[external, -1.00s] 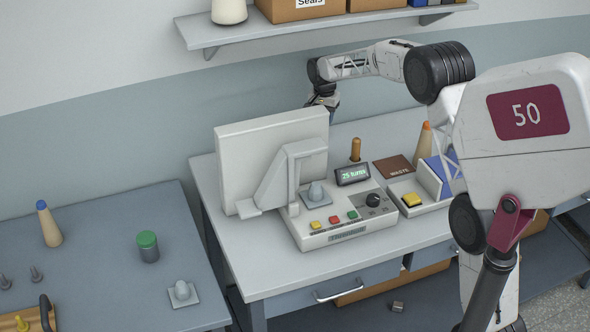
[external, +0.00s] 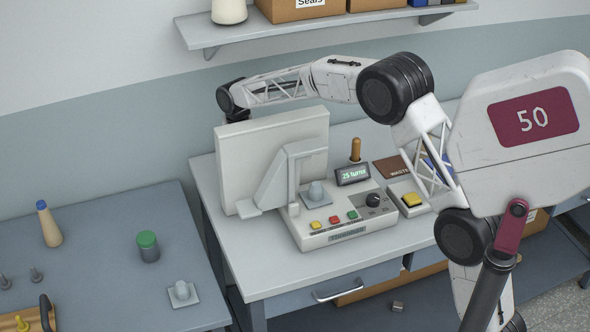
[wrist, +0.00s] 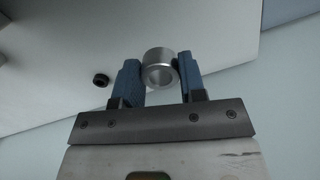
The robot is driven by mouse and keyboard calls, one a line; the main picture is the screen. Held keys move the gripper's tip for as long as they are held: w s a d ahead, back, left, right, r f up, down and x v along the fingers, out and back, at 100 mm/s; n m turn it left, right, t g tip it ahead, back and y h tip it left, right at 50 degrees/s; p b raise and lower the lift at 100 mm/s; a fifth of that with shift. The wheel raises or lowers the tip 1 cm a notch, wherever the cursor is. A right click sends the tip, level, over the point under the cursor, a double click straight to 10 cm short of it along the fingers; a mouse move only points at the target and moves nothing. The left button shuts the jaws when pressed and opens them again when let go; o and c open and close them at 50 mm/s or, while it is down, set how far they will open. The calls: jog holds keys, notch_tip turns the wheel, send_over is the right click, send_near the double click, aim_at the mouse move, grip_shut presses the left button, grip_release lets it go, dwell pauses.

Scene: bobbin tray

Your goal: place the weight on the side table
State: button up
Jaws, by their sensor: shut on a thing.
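The weight (wrist: 158,70) is a short silver metal cylinder with a round hollow in its end. In the wrist view my gripper (wrist: 157,80) is shut on it, a blue finger on each side. In the external view my wrist is behind the upright white panel (external: 255,150), which hides my fingers and the weight. The side table (external: 105,255), taken to be the blue-grey table at the left, is left of and nearer the camera than my wrist.
A control box (external: 335,220) stands beside the panel. A shelf (external: 330,27) hangs above.

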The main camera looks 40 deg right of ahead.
jog(key=s+a+n, duration=0.3)
jog(key=s+a, duration=0.3)
jog(key=a, duration=0.8)
jog(key=s+a+f+n, duration=0.2)
jog(key=s+a+f, duration=0.2)
jog(key=s+a, duration=0.6)
jog(key=s+a+f+n, duration=0.3)
jog(key=s+a+f, duration=0.1)
jog(key=s+a, duration=0.6)
jog(key=shift+s+a+f, duration=0.15)
jog(key=shift+s+a, duration=0.2)
jog(key=shift+s, duration=0.5)
jog(key=shift+f, duration=0.15)
send_over(176, 312)
jog(key=shift+f, duration=2.95)
jog(key=shift+f, duration=1.9)
jog(key=shift+f, duration=0.1)
